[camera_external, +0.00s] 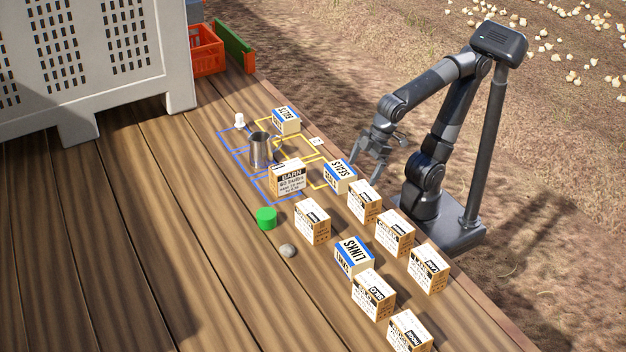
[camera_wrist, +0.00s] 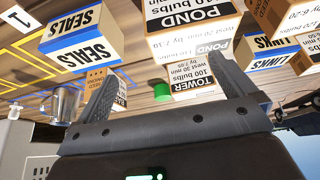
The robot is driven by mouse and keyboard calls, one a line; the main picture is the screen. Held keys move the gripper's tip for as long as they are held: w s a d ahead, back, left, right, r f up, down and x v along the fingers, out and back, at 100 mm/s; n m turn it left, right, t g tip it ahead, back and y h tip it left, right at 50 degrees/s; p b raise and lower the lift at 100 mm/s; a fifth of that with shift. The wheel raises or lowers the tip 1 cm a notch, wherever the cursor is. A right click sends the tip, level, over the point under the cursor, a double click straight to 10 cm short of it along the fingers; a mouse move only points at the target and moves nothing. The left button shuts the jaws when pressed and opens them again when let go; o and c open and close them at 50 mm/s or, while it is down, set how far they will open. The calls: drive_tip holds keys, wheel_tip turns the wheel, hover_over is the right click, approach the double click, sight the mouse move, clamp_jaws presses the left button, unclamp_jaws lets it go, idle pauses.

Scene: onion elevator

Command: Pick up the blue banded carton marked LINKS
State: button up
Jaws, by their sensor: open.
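The blue banded carton marked LINKS (camera_external: 354,257) stands on the wooden deck in the external view, among several plain brown-and-white cartons. It also shows at the right of the wrist view (camera_wrist: 270,52), partly cut by neighbouring cartons. My gripper (camera_external: 368,168) is open and empty, above the deck's right edge near the SEALS carton (camera_external: 340,175), well short of the LINKS carton. In the wrist view my two fingers (camera_wrist: 172,95) are spread, with the TOWER carton (camera_wrist: 197,82) showing beyond them.
A BOLTS-like blue banded carton (camera_external: 286,121), metal jug (camera_external: 259,150), BARN carton (camera_external: 288,179), green cylinder (camera_external: 266,218) and stone (camera_external: 288,251) stand leftward. The left deck is clear up to a large crate (camera_external: 180,50).

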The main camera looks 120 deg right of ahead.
drive_tip(key=w+a+r, duration=0.1)
drive_tip(key=w+a, duration=0.8)
drive_tip(key=a, duration=0.2)
approach(354, 249)
drive_tip(key=f, duration=0.2)
drive_tip(key=w+f, duration=0.2)
drive_tip(key=f, duration=0.1)
drive_tip(key=shift+f+g, duration=0.1)
drive_tip(key=shift+g, duration=0.3)
drive_tip(key=x, duration=0.6)
drive_tip(key=shift+w, duration=0.4)
drive_tip(key=c, duration=0.9)
